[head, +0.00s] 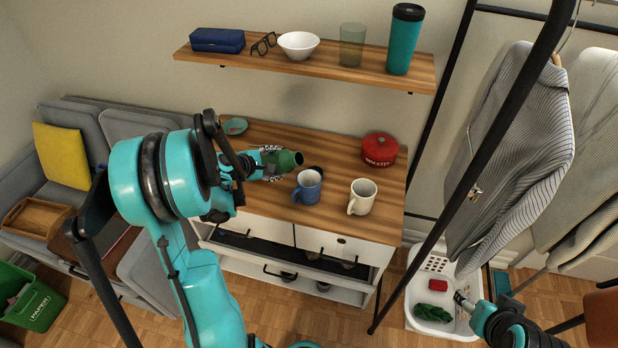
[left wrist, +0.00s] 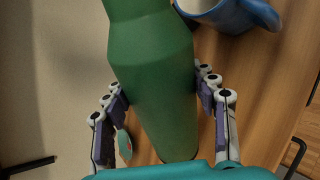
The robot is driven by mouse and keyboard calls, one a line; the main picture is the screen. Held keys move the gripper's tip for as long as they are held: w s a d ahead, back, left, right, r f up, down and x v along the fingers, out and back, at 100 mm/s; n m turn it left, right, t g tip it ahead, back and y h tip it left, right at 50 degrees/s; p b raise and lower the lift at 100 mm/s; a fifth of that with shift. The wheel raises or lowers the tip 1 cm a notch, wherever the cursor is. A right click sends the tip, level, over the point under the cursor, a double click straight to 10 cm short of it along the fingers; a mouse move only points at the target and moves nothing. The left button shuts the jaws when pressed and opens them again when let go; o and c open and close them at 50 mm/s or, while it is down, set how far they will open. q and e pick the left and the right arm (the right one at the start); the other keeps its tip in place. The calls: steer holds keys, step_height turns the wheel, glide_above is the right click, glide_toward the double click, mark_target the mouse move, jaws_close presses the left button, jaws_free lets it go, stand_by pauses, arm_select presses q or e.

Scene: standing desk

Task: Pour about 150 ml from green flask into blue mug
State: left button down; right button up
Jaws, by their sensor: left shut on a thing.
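The green flask (head: 285,160) is held tilted well over above the cabinet top, its mouth end toward the right. My left gripper (head: 268,163) is shut on it; in the left wrist view the flask (left wrist: 155,80) runs between the fingers, its top end out of frame. The blue mug (head: 308,190) stands upright on the cabinet, just in front of and right of the flask's mouth end. The mug (left wrist: 228,14) shows partly at the top of the left wrist view. No liquid stream is visible. My right gripper (head: 462,299) is small, by the white basket; its fingers are unclear.
A cream mug (head: 364,190) stands right of the blue mug. A red pot (head: 380,150) is behind it. A small teal dish (head: 236,126) is at the back left. A shelf (head: 330,66) with several items hangs above.

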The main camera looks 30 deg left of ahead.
arm_select(q)
steer(key=shift+f, duration=0.35)
steer(key=shift+a+r+m+y, duration=0.1)
steer(key=shift+m+y, duration=0.3)
steer(key=shift+r+y+p, duration=0.3)
steer(key=shift+r+p, duration=0.1)
steer(key=shift+p, duration=0.25)
steer(key=shift+a+r+m+y+p, duration=0.1)
steer(key=shift+r+m+y+p, duration=0.15)
steer(key=shift+m+y+p, duration=0.05)
steer(key=shift+d+r+m+y, duration=0.3)
steer(key=shift+r, duration=0.05)
steer(key=shift+d+r+y+p, duration=0.15)
steer(key=shift+r+y+p, duration=0.05)
steer(key=shift+y+p, duration=0.1)
steer(key=shift+m, duration=0.3)
steer(key=shift+a+y, duration=0.3)
steer(key=shift+a, duration=0.1)
